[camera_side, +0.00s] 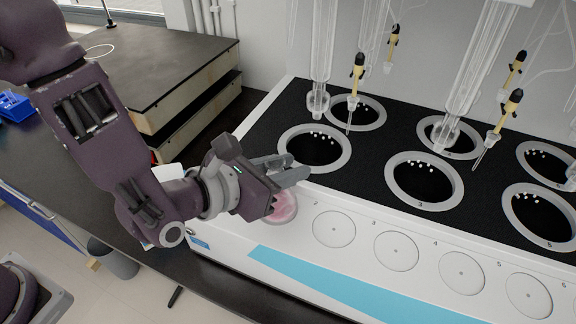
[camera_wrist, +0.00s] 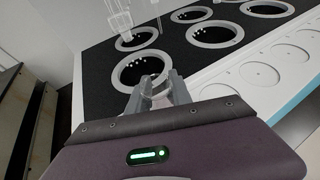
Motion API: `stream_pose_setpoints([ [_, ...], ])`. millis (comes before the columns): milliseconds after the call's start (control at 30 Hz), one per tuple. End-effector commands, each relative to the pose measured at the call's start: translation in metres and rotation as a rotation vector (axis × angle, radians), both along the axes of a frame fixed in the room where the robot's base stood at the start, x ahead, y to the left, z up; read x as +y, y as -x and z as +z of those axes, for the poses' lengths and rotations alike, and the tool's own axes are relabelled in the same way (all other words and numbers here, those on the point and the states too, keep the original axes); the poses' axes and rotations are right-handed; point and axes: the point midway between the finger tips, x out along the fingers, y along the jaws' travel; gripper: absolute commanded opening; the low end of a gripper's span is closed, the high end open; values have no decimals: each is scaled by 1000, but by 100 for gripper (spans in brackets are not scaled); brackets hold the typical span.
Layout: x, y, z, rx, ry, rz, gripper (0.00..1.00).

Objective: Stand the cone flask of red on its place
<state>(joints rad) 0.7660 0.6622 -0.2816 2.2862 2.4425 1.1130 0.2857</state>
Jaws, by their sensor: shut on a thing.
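The cone flask of red (camera_side: 284,208) shows as a pinkish, see-through base at the front left of the white distiller (camera_side: 225,232). It is over the leftmost round place of the front row and covers most of it. I cannot tell if its base touches the place. My gripper (camera_side: 292,168) is above it, with its two fingers shut on the flask's upper part. The gripper hides the flask's neck in the side view. In the wrist view my gripper (camera_wrist: 160,86) has a pale, faintly pink bit of the flask (camera_wrist: 160,101) between the fingers.
Several numbered round places, such as place 2 (camera_side: 334,229), lie empty to the right. Behind are ringed heating wells (camera_side: 315,149) in the black top, with glass tubes (camera_side: 470,65) and yellow-black probes (camera_side: 357,75) hanging above. A dark bench (camera_side: 150,60) stands at the left.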

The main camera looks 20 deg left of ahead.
Motion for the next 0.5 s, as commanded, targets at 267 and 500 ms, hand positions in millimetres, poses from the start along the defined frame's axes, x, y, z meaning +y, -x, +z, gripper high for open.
stream_pose_setpoints([
  [267, 0, 0, -2, 0, 0, 1, 48],
  [500, 0, 0, -2, 0, 0, 1, 48],
])
